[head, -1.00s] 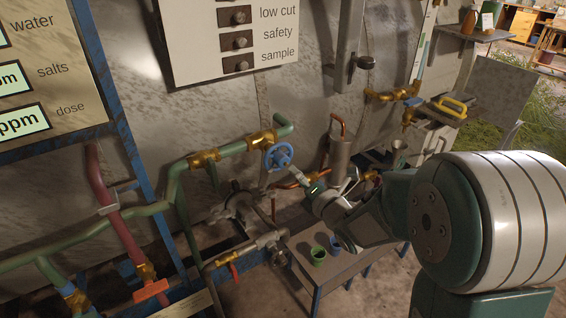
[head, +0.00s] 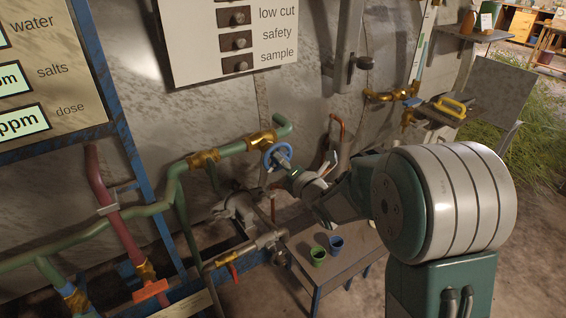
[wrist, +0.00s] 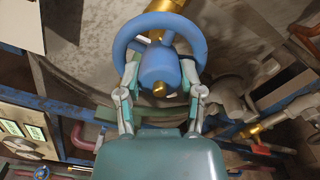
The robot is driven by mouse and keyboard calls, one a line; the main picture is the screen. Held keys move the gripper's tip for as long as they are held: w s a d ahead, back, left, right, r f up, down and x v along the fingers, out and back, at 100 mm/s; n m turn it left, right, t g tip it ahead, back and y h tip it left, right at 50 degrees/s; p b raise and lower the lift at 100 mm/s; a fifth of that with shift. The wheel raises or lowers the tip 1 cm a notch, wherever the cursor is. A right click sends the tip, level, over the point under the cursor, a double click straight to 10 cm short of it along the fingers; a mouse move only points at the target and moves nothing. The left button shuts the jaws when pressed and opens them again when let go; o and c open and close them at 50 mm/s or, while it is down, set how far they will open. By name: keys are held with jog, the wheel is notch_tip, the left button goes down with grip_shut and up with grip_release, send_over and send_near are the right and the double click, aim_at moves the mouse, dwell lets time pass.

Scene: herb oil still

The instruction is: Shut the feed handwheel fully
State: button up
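The blue feed handwheel (head: 286,149) sits on the green pipe's brass valve, and it also shows in the wrist view (wrist: 120,40) with its round hub (wrist: 158,66). My gripper (head: 285,164) is at the wheel, in front of its face. In the wrist view, the fingers (wrist: 160,80) are apart, one on each side of the hub, with their tips close to the lower rim. I cannot tell whether they touch the wheel. My gripper hides part of the wheel in the head view.
The green pipe (head: 130,210) with brass fittings runs left of the wheel. A red pipe (head: 112,215) and a blue frame post (head: 150,195) stand farther left. Green (head: 318,255) and blue (head: 336,244) cups stand on a low bench below. A metal canister is partly hidden behind my arm.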

jog(key=shift+m, duration=0.3)
jog(key=m, duration=0.9)
jog(key=shift+m, duration=0.4)
jog(key=m, duration=0.3)
jog(key=shift+f+m, duration=0.1)
jog(key=shift+m, duration=0.3)
jog(key=m, duration=0.6)
jog(key=shift+d, duration=0.1)
jog(key=m, duration=0.7)
jog(key=shift+f, duration=0.15)
